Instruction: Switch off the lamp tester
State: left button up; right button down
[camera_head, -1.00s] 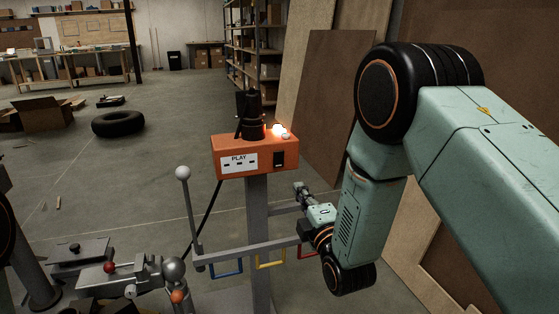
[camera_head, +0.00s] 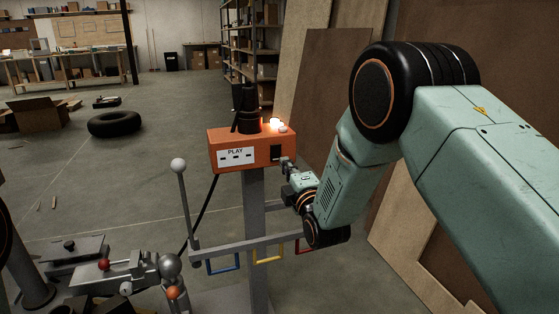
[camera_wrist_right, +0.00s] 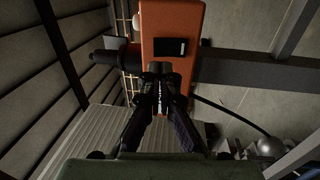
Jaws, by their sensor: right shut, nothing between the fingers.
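The lamp tester is an orange box (camera_head: 226,137) on a grey post, with a white PLAY label on its front. A lamp (camera_head: 275,124) on its top glows. A black rocker switch (camera_head: 276,153) sits on the right of the box's front; the wrist view shows it too (camera_wrist_right: 171,47). My right gripper (camera_head: 286,164) is shut and empty, just below and right of the switch. In the right wrist view its fingertips (camera_wrist_right: 160,70) point at the box, just below the switch; I cannot tell whether they touch the box. My left gripper is not in view.
A grey lever with a white knob (camera_head: 178,165) stands left of the post. A crossbar with blue, yellow and red loops (camera_head: 268,260) runs below my right gripper. Brown panels (camera_head: 335,110) lean close on the right. A tyre (camera_head: 115,124) lies on the open floor.

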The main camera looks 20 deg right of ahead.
aim_at(276, 149)
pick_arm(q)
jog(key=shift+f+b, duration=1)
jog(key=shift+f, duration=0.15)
pick_arm(e)
jog(key=shift+w+a+r, duration=0.1)
jog(key=shift+w+r, duration=0.05)
jog(key=shift+w, duration=1.35)
jog(key=shift+w+r, duration=0.15)
jog(key=shift+w, duration=1.35)
jog(key=shift+w+r+g+p, duration=0.3)
jog(key=shift+r+g+p, duration=0.1)
jog(key=shift+p, duration=0.7)
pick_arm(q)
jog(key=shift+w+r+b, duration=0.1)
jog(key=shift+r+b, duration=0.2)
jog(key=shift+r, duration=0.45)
pick_arm(e)
jog(key=shift+f, duration=0.25)
jog(key=shift+s, duration=0.15)
